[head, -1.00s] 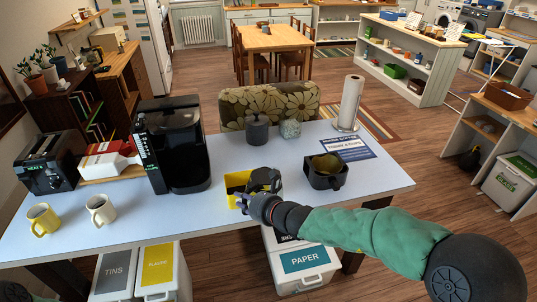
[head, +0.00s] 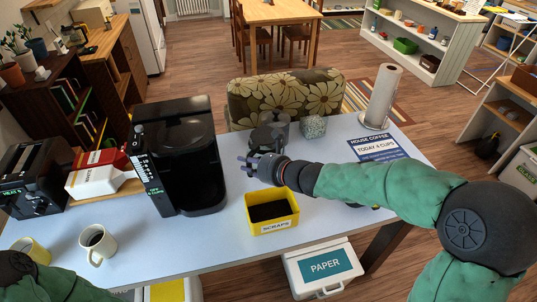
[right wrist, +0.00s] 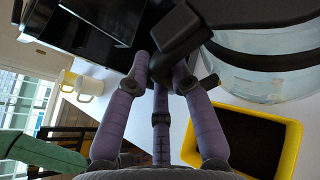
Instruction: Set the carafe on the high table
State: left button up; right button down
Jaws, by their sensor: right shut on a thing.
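My right gripper (head: 262,165) is shut on the black handle of the carafe (head: 268,139), over the back middle of the pale table. In the right wrist view the three purple-grey fingers (right wrist: 160,85) close around the handle. The carafe's clear glass wall (right wrist: 262,75) and black band show at the right, seemingly above the tabletop. In the head view my gripper and wrist hide much of the carafe. A pale table (head: 215,235) stands in front of me and a wooden table (head: 280,12) farther back; I cannot tell which is the high table. My left gripper is out of view.
A yellow scraps bin (head: 272,212) stands just in front of the carafe. A coffee maker (head: 180,155) is left of it. A grey canister (head: 278,121), a speckled block (head: 313,127) and a paper roll (head: 381,95) stand behind. Mugs (head: 97,244) are at front left.

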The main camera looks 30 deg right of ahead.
jog(key=w+d+f, duration=0.1)
jog(key=w+d, duration=0.1)
jog(key=w+d+f, duration=0.3)
jog(key=w+d, duration=0.1)
jog(key=d, duration=0.1)
jog(key=shift+w+f+b, duration=0.2)
jog(key=shift+w+b, duration=0.1)
jog(key=w+d+f, duration=0.1)
jog(key=f, duration=0.2)
jog(key=w+d+f+b, duration=0.1)
jog(key=shift+w+d+f, duration=0.55)
jog(key=shift+f, duration=0.15)
jog(key=shift+f+b, duration=0.75)
jog(key=shift+f, duration=0.7)
jog(key=shift+f, duration=0.15)
jog(key=c, duration=1.1)
grip_release()
jog(key=shift+f, duration=0.1)
